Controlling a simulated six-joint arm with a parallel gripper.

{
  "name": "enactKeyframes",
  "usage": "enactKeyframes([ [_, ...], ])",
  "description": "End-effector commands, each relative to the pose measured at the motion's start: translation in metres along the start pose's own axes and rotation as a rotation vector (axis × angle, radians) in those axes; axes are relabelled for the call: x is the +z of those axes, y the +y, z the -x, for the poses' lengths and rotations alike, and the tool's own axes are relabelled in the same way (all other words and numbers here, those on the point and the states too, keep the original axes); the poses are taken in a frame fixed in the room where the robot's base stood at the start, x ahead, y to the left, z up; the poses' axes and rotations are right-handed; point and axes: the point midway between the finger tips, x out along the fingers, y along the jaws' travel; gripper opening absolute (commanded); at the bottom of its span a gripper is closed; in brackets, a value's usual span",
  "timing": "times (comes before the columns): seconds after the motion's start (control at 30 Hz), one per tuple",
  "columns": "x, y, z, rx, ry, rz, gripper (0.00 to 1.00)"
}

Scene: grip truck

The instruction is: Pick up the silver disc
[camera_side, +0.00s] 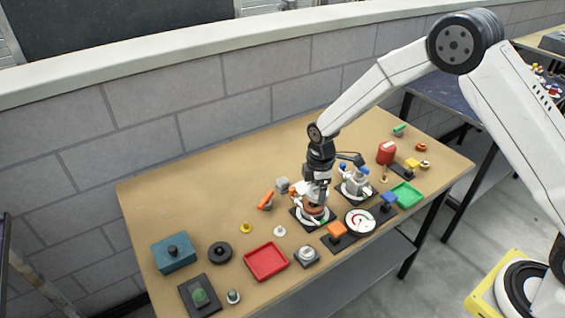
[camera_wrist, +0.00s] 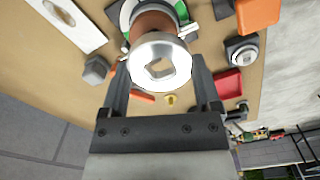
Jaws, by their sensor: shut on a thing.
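The silver disc (camera_wrist: 160,62) is a bright ring-like piece with a squarish opening, between the two fingers of my gripper in the wrist view. My gripper (camera_wrist: 160,66) is shut on it, one finger at each side. A copper-coloured cylinder (camera_wrist: 152,24) is directly behind the disc in that view; I cannot tell whether they touch. In the side view my gripper (camera_side: 314,198) points down over the copper part (camera_side: 314,211) on its dark-based fixture, and the disc is too small and covered to make out.
A similar fixture with a grey part (camera_side: 355,185) stands close on the right. A white dial (camera_side: 360,221) and an orange block (camera_side: 337,231) are in front. A red tray (camera_side: 265,261) and green tray (camera_side: 407,194) lie nearby. The table's back left is clear.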

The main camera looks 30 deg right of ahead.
Motion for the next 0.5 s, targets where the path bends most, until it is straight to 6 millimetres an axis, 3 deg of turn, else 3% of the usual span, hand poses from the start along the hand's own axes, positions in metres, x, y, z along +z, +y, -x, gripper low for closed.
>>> enactKeyframes([
  [0.5, 0.025, -0.051, 0.058, 0.002, 0.001, 0.0, 0.18],
])
